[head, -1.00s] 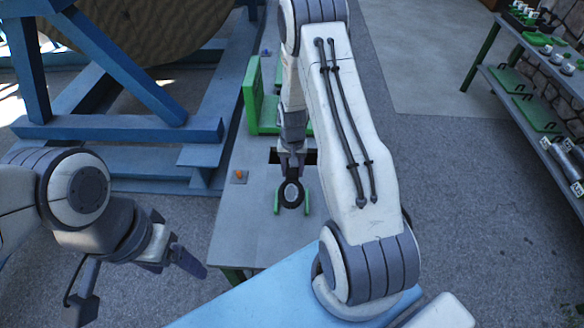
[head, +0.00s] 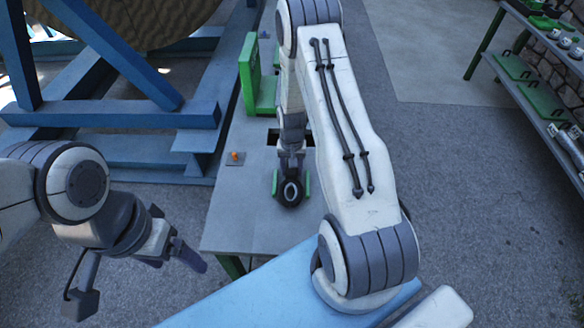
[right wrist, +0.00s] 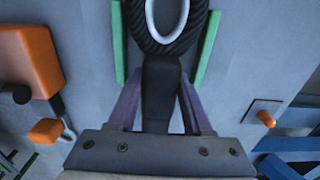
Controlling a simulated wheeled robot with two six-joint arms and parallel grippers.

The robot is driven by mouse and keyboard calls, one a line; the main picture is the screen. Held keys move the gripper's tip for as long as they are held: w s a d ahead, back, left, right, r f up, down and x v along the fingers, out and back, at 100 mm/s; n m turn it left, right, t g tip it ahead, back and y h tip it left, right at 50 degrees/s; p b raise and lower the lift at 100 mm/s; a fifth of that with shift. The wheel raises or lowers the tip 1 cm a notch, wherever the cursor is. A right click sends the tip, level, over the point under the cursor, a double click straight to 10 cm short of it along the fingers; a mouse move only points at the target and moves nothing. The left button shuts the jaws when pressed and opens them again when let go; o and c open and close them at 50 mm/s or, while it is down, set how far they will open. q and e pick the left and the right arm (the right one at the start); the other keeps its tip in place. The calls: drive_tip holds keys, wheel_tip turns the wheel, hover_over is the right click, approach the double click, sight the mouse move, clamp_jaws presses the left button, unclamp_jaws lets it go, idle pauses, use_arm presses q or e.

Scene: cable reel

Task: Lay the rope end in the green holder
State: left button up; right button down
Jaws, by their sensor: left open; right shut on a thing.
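The rope end is a black rope eye (head: 282,196) with a white-grey ring inside. It also shows at the top of the right wrist view (right wrist: 201,14), with a dark sleeve below it. My right gripper (head: 291,160) is shut on the rope end at the sleeve. The green holder shows as two upright green strips (head: 307,184), one on each side of the eye; they also flank it in the right wrist view (right wrist: 118,45). I cannot tell whether the eye touches the holder. My left gripper (head: 188,255) is open and empty, left of the table, over the floor.
The grey table (head: 235,210) has a dark slot (head: 272,137), an orange knob on a small plate (head: 235,157) and a green bracket (head: 262,95) at the back. A blue frame (head: 120,115) with a big reel stands left. A shelf with green trays (head: 512,67) is right.

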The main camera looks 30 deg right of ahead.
drive_tip(key=shift+f, duration=0.35)
drive_tip(key=shift+c, duration=1.2)
unclamp_jaws()
wheel_tip(320, 180, up, 11)
drive_tip(key=shift+f+b, duration=0.2)
drive_tip(key=shift+b, duration=0.75)
